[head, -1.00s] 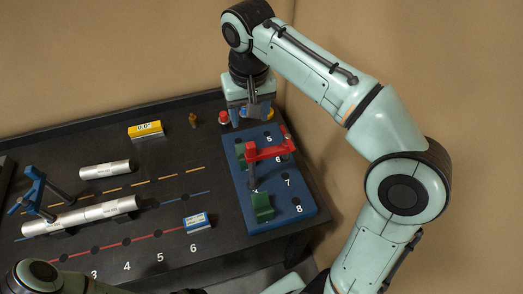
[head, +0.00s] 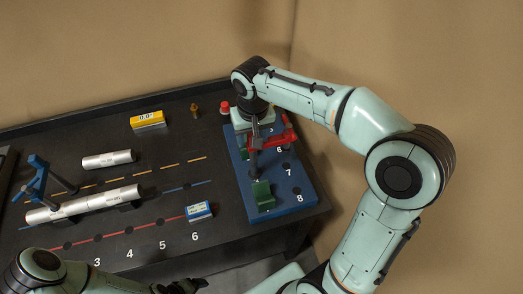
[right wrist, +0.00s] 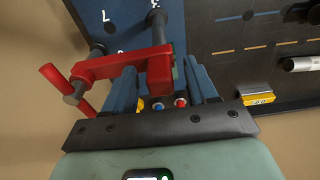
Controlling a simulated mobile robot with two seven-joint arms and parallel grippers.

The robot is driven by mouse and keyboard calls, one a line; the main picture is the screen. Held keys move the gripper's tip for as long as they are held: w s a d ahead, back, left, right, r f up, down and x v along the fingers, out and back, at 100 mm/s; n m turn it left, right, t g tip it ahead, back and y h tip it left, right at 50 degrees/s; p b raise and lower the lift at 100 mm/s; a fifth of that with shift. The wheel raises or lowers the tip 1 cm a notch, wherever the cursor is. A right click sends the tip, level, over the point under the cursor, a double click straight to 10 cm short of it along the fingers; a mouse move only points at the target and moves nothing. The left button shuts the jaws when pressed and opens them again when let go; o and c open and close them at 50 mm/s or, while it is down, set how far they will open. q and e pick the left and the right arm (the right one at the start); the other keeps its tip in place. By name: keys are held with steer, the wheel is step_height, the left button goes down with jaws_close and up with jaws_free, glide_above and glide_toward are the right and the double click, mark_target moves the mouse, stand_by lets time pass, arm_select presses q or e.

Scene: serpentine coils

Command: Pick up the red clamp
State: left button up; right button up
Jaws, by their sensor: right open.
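The red clamp (head: 287,139) stands at the far part of the blue board (head: 298,208), partly hidden behind my right gripper (head: 256,146). In the right wrist view the red clamp (right wrist: 115,65) has an arm, a red side handle and a dark post. Its red end lies between the two blue fingers of my open right gripper (right wrist: 162,88), and its arm crosses in front of the left finger. I cannot tell whether the fingers touch it. My left gripper (head: 184,287) is low at the bottom edge, dark and partly cut off; its jaws are unclear.
A green block (head: 262,195) sits on the blue board's near part. The black table holds silver cylinders (head: 107,159), a blue clamp (head: 38,180), a yellow box (head: 148,120), a blue-white box (head: 198,210), a brass piece (head: 194,110) and a red-topped piece (head: 225,107). A wall stands behind.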

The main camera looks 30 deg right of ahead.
jaws_close()
stand_by(1.4)
